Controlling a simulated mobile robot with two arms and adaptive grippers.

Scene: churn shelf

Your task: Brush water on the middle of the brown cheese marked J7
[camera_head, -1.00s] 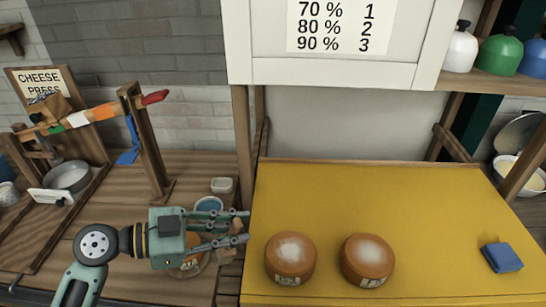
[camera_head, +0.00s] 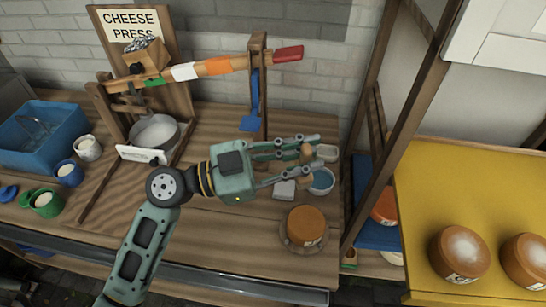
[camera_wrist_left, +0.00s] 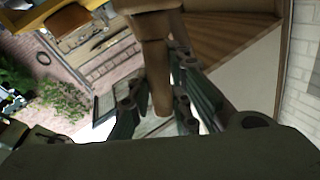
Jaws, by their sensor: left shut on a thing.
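My left gripper (camera_head: 308,158) is shut on a wooden brush (camera_head: 306,153), of which little shows in the head view. In the left wrist view, the brush's wooden handle (camera_wrist_left: 160,80) stands between the fingers; its bristles cannot be made out. The fingertips are beside a small bowl of blue water (camera_head: 322,181), just above it in the picture; contact cannot be told. A brown cheese (camera_head: 306,224) lies on a round plate on the wooden counter, below the bowl in the picture. Its mark is not readable now. My right gripper is out of view.
Two brown cheeses with whitish tops (camera_head: 459,254) (camera_head: 526,262) sit on the yellow shelf (camera_head: 440,190). A wooden post stands between counter and shelf. The cheese press (camera_head: 258,90) rises behind the gripper.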

